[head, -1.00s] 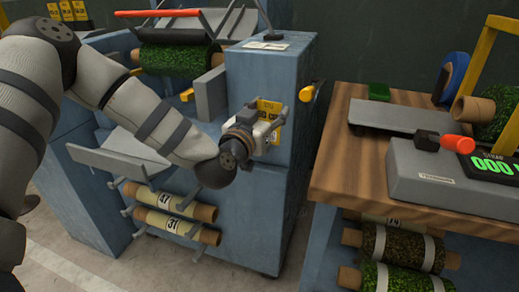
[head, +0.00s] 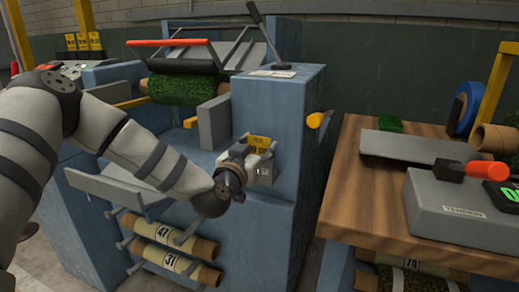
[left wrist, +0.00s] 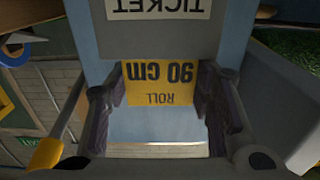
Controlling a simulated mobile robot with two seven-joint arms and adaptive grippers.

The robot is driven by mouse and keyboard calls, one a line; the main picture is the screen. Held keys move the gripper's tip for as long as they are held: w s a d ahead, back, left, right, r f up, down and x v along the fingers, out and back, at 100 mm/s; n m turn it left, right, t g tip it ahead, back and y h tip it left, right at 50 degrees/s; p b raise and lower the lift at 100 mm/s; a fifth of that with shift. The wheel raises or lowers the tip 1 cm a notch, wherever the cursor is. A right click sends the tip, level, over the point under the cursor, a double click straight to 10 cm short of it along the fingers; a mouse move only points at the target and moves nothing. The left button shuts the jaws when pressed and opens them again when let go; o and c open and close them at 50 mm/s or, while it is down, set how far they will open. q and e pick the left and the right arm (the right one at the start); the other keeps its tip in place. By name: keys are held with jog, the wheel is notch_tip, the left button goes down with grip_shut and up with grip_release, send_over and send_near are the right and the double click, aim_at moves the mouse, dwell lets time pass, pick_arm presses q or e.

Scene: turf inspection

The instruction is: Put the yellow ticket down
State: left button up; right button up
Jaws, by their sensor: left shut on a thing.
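The yellow ticket (head: 259,143) is in my left gripper (head: 262,165), in front of the blue machine's (head: 288,110) upright front. In the left wrist view the ticket (left wrist: 160,84) reads "90 cm ROLL" upside down and sits between the two dark finger pads of the left gripper (left wrist: 162,100). The gripper is shut on it. A grey part labelled "TICKET" (left wrist: 158,10) lies just past the ticket's edge at the top of that view; I cannot tell whether they touch. My right gripper is out of view.
A yellow knob (head: 315,120) sticks out to the right of the gripper. Below it, rolls labelled 47 (head: 165,235) and 31 (head: 172,263) rest on pegs. A wooden bench (head: 370,180) with a grey device (head: 455,215) stands at the right, across a gap.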

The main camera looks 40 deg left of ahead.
pick_arm(q)
jog(key=o, duration=0.8)
